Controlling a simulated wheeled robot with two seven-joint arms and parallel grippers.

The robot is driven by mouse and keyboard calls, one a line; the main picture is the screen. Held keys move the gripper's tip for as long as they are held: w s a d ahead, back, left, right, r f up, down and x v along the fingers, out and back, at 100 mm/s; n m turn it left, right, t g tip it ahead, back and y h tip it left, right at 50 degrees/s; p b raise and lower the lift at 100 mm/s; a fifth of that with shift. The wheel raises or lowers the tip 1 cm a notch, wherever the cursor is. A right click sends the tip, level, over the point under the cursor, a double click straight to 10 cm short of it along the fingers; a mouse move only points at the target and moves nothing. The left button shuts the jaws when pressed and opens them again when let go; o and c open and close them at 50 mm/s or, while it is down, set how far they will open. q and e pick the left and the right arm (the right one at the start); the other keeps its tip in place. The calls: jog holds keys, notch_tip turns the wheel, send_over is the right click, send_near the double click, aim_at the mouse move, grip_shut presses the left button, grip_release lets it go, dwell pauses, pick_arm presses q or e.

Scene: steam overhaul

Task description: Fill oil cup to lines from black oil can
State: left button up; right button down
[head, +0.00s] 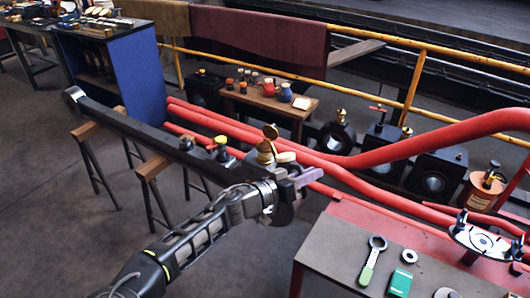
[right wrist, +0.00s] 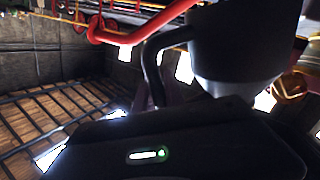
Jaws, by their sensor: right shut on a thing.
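My right gripper (head: 290,192) is just below and right of the cup in the head view. The right wrist view shows a dark can (right wrist: 240,50) with a looped handle close in front of the gripper, which is shut on it. In the head view the can is mostly hidden by the gripper. A brass hexagonal part (right wrist: 291,86) is close beside the can. The oil level and the cup's lines cannot be made out. My left gripper is out of view.
Wooden trestles (head: 150,168) carry the rod. Red rods (head: 350,170) run behind it. An orange-red can (head: 480,192) stands at the right. A small table (head: 262,101) holds jugs and jars.

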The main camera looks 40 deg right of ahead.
jog(key=shift+r, duration=0.15)
jog(key=shift+w+r+n+p, duration=0.1)
jog(key=shift+r+n+p, duration=0.2)
jog(key=shift+r+p, duration=0.35)
dwell(5.1)
jog(key=shift+w+r+p, duration=0.15)
jog(key=shift+r+p, duration=0.3)
jog(key=shift+p, duration=0.45)
dwell(1.2)
